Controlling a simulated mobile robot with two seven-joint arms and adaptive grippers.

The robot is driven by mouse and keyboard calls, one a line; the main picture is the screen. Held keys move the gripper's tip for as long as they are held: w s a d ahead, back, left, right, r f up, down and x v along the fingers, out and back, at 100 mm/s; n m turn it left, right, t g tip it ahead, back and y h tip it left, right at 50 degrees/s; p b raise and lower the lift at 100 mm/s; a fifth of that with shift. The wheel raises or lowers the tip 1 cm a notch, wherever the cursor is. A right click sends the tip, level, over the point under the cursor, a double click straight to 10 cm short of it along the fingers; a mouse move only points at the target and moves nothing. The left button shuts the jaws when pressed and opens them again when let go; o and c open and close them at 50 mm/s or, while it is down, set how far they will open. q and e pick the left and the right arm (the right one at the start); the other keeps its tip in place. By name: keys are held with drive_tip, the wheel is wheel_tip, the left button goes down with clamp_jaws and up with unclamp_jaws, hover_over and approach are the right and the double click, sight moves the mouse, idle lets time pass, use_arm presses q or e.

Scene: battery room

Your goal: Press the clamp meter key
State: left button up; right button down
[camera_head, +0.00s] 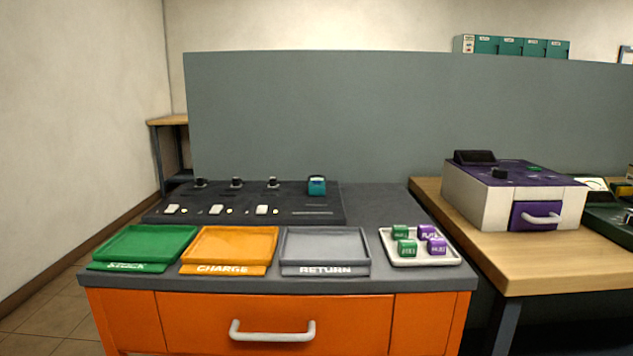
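No label in view reads clamp meter, and I cannot tell which key is the clamp meter's. A dark sloped console (245,217) stands at the back of the orange cabinet's grey top. It has white keys (217,210) along its front, black knobs (237,183) behind them and a small teal device (317,186) at its right end. On the wooden table at right, a white and purple box (475,200) carries a black display (475,157), a black knob (500,172) and a green spot (535,169). A green instrument with a dial (595,184) is cut off at the right edge. Neither gripper is in view.
Green (150,229), orange (272,254) and grey (363,262) trays marked STOCK, CHARGE and RETURN line the front. A white tray (392,261) holds several green and purple cubes. A grey-green partition (380,110) stands behind. A gap separates the cabinet (190,315) from the wooden table (540,267).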

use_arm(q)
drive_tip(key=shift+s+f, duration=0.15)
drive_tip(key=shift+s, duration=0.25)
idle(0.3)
